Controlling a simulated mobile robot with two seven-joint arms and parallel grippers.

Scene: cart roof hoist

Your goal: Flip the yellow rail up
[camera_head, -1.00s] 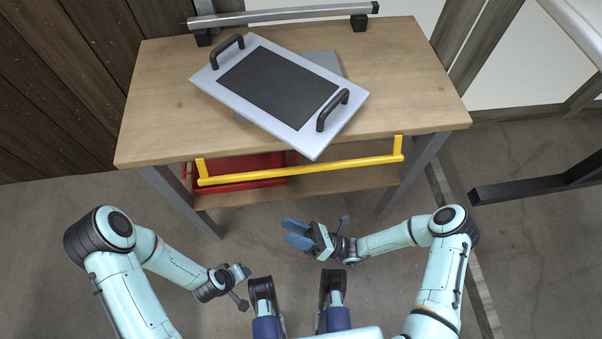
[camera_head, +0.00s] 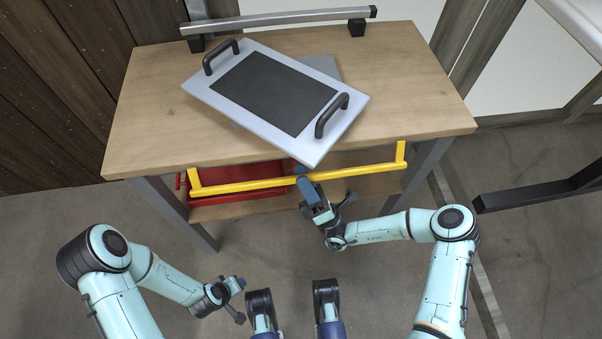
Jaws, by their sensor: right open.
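The yellow rail (camera_head: 240,187) is a long bar with a short arm at each end. It hangs low along the front edge of the wooden cart (camera_head: 415,95), below the tabletop. My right gripper (camera_head: 303,183) is open at the middle of the rail, its blue fingers pointing at the cart. The fingers overlap the rail in the picture; I cannot tell whether they touch it. My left gripper (camera_head: 240,283) is away from the cart at lower left, and its finger gap is not clear.
A grey tray (camera_head: 215,92) with a dark mat and two black handles lies askew on the tabletop, one corner over the front edge. A metal bar (camera_head: 280,17) runs along the back. A red tray (camera_head: 240,177) sits on the lower shelf.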

